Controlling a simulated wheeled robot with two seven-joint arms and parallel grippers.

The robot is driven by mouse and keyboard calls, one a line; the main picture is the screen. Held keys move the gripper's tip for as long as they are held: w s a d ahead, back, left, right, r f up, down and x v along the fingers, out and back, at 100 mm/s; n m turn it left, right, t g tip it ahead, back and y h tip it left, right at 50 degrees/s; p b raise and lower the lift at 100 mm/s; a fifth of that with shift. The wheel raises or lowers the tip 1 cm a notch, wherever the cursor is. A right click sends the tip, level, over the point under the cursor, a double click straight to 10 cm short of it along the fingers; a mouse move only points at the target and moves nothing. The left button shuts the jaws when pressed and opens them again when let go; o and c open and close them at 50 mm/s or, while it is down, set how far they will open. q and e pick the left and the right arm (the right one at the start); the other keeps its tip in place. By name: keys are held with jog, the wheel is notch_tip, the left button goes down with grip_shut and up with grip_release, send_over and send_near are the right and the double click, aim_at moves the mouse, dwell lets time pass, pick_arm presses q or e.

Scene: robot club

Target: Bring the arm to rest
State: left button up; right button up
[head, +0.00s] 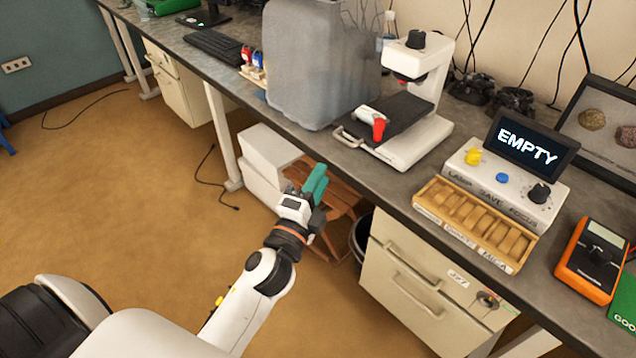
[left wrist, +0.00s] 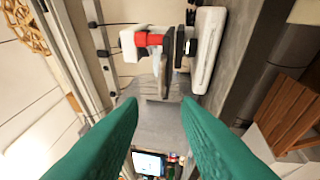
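My left arm (head: 262,282) reaches in from the bottom of the head view. Its left gripper (head: 317,180) has two teal fingers and is in front of the bench's front edge, with a wooden stool behind it in the picture. In the left wrist view the gripper (left wrist: 160,108) has its fingers apart with nothing held between them. My right gripper is in neither view.
A grey bench (head: 375,187) runs along the wall. Open floor (head: 110,190) lies left.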

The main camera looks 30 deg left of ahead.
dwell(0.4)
pick_arm(q)
notch_tip(320, 180, down, 21)
jog(key=n+g, duration=0.3)
jog(key=g, duration=0.2)
jog(key=s+d+f+n+g+h, duration=0.15)
jog(key=s+f, duration=0.25)
jog(key=f, duration=0.5)
jog(key=s+f+n+g, duration=0.2)
jog(key=s+f+g, duration=0.15)
jog(key=f, duration=0.55)
jog(key=s+a+f+n+g, duration=0.1)
jog(key=s+f+n+g, duration=0.1)
jog(key=s+f, duration=0.4)
jog(key=s+f+n+g, duration=0.3)
jog(key=s+f, duration=0.4)
jog(key=s, duration=0.9)
jog(key=s+a+f+n+g, duration=0.1)
jog(key=s+f+n+g, duration=0.2)
jog(key=s+f, duration=0.4)
jog(key=s, duration=0.4)
jog(key=shift+a+f+g, duration=0.15)
jog(key=shift+a+g, duration=0.15)
jog(key=shift+g, duration=0.1)
jog(key=shift+w+y, duration=0.1)
jog(key=shift+y, duration=0.15)
